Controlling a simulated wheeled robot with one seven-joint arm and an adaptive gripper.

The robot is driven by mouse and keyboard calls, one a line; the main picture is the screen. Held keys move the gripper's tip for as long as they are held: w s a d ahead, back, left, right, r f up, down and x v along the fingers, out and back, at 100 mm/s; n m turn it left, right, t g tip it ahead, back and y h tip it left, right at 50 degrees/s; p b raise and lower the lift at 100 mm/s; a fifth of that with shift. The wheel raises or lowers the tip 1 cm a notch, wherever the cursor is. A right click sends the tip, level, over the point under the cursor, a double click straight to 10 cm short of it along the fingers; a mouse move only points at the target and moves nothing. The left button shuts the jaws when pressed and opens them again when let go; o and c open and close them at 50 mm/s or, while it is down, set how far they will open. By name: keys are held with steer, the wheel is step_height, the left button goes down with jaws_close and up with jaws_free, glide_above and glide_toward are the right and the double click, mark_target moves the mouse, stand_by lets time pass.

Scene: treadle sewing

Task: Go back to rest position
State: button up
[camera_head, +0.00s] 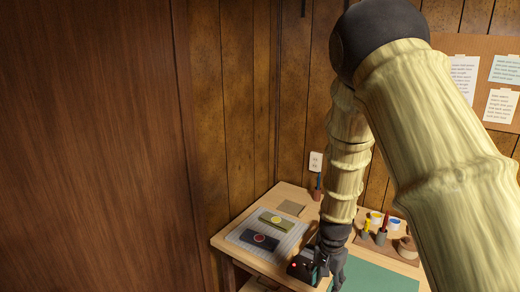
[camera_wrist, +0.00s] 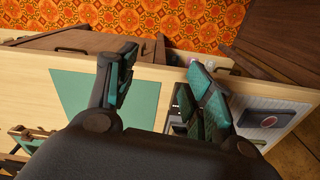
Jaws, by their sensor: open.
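My gripper (camera_head: 337,268) hangs low over the wooden table (camera_head: 222,240) in the head view, partly hidden by my arm. In the wrist view my gripper (camera_wrist: 163,85) has its two dark, teal-padded fingers spread apart, with nothing held between them. Behind the fingers are the table top and the green mat (camera_wrist: 75,90). The mat also shows in the head view (camera_head: 375,279). A small dark device with a red light (camera_head: 300,267) is just left of my gripper; I cannot tell whether they touch.
A dark block with a red disc (camera_head: 260,241) and an olive block with a yellow disc (camera_head: 279,224) lie on a pale striped pad at left. A tray with small pots (camera_head: 376,222) stands at back right. Brown wooden furniture and orange patterned flooring (camera_wrist: 180,20) show beyond the table.

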steer(key=s+d+f+n, duration=0.2)
steer(key=s+f, duration=0.6)
steer(key=f, duration=0.1)
steer(key=s+d+f+n, duration=0.2)
steer(key=s+d+f, duration=0.1)
steer(key=s+f, duration=0.55)
steer(key=s+a+f+n+b, duration=0.1)
steer(key=s+f, duration=0.3)
steer(key=s, duration=0.5)
steer(key=s+a+f+n, duration=0.1)
steer(key=s+f+n, duration=0.2)
steer(key=s, duration=0.6)
steer(key=shift+f+b, duration=0.4)
steer(key=shift+f, duration=0.2)
